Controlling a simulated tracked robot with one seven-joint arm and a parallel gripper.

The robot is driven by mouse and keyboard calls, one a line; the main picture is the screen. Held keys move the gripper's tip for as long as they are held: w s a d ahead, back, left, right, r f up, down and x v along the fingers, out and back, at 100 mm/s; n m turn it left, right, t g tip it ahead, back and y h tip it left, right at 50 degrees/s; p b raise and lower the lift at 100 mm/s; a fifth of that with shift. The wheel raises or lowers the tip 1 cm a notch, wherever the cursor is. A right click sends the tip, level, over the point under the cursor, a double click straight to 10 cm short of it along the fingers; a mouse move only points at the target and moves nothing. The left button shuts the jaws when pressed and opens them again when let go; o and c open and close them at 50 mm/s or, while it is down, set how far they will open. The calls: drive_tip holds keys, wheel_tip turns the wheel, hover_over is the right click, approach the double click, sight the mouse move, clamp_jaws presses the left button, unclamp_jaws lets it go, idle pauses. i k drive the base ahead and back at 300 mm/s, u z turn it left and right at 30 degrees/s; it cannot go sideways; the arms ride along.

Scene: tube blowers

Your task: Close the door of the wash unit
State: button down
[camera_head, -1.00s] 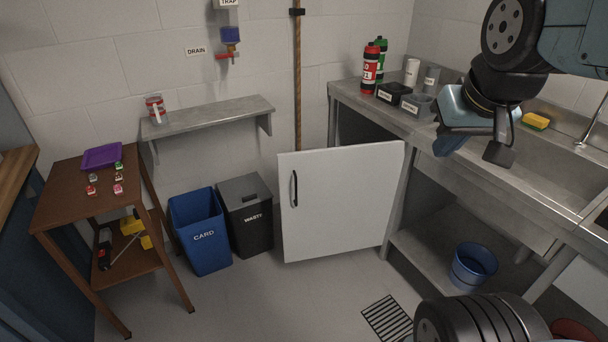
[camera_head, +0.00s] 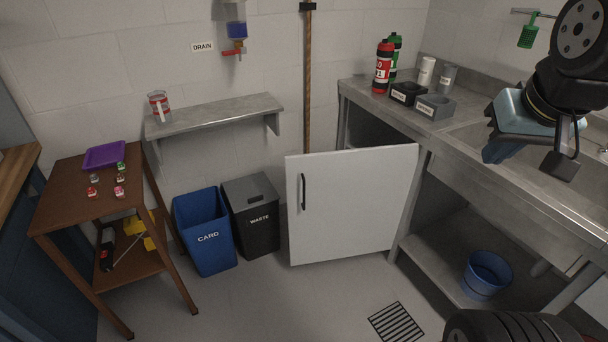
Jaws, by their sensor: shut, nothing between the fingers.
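The wash unit's white door (camera_head: 352,205) stands wide open, swung out from the steel sink unit (camera_head: 455,160). Its right edge is by the unit's front leg and its left edge is free, near the bins. A black vertical handle (camera_head: 303,192) is on the face towards me, near the free edge. A dark opening shows above and behind the door. My gripper (camera_head: 498,152) is at the upper right, in front of the sink counter, pointing down. It is shut and empty, well to the right of the door and not touching it.
The blue card bin (camera_head: 204,232) and dark waste bin (camera_head: 250,215) stand left of the door. A floor drain grate (camera_head: 396,323) lies in front. A blue bucket (camera_head: 487,275) sits on the unit's lower shelf. Bottles and dark boxes stand on the counter.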

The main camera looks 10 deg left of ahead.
sight(348, 203)
drive_tip(key=i, duration=0.9)
drive_tip(key=u, duration=0.05)
